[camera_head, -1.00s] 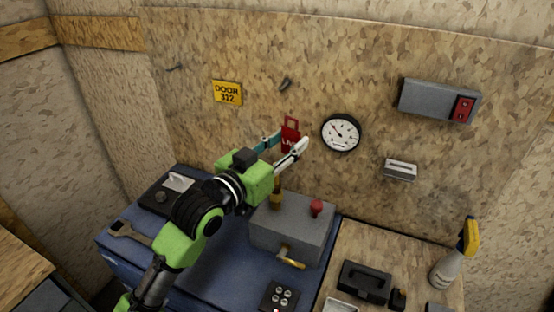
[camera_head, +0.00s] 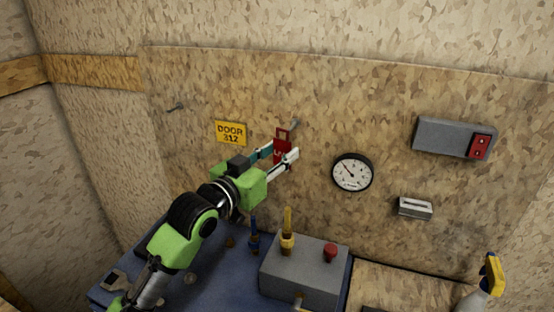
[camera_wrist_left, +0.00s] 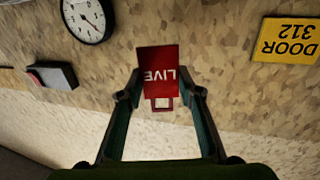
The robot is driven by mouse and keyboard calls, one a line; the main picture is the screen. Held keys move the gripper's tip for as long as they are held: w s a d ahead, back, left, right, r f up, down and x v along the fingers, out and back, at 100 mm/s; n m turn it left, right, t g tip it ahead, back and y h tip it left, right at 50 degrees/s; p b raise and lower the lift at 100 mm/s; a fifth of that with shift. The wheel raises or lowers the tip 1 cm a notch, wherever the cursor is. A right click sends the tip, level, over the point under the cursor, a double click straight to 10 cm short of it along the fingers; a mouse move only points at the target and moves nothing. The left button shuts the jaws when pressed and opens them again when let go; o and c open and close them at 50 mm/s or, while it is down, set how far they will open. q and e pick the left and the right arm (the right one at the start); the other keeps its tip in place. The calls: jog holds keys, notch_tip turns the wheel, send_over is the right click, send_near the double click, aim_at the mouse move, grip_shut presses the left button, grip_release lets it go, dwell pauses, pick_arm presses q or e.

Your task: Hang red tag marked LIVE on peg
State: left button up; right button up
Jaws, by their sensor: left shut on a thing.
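The red tag (camera_head: 282,148) with white LIVE lettering is upright, its open loop at the top. My left gripper (camera_head: 283,156) is shut on it, one finger at each side. In the left wrist view the tag (camera_wrist_left: 158,70) appears upside down between the fingers (camera_wrist_left: 160,95). A short grey peg (camera_head: 294,125) sticks out of the board just right of the loop in the head view. I cannot tell the depth gap between them; the loop does not visibly surround the peg. The peg cannot be made out in the wrist view. My right gripper is not in view.
A second peg (camera_head: 177,107) is at the left of the board. A yellow DOOR 312 sign (camera_head: 231,133), a round gauge (camera_head: 352,173) and a grey switch box (camera_head: 448,137) are on the board. Below stands a grey box (camera_head: 302,272) with a red knob.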

aim_at(279, 151)
pick_arm(q)
jog(key=shift+b+x, duration=0.5)
jog(key=shift+x, duration=0.55)
jog(key=shift+w+d+f+b, duration=0.15)
jog(key=shift+w+b, duration=0.25)
jog(key=shift+w, duration=0.4)
jog(key=shift+w+d+b, duration=0.15)
jog(key=shift+w+b, duration=0.1)
jog(key=shift+w, duration=0.2)
jog(key=shift+w+d+b, duration=0.15)
jog(key=shift+w+b, duration=0.1)
jog(key=shift+w, duration=0.2)
jog(key=shift+w+d+f, duration=0.1)
jog(key=shift+w+f, duration=0.25)
jog(key=shift+w, duration=0.15)
jog(key=shift+w+f, duration=0.1)
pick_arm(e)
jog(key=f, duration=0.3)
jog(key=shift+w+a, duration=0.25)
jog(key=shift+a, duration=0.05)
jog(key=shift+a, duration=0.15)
pick_arm(q)
jog(key=o, duration=1.3)
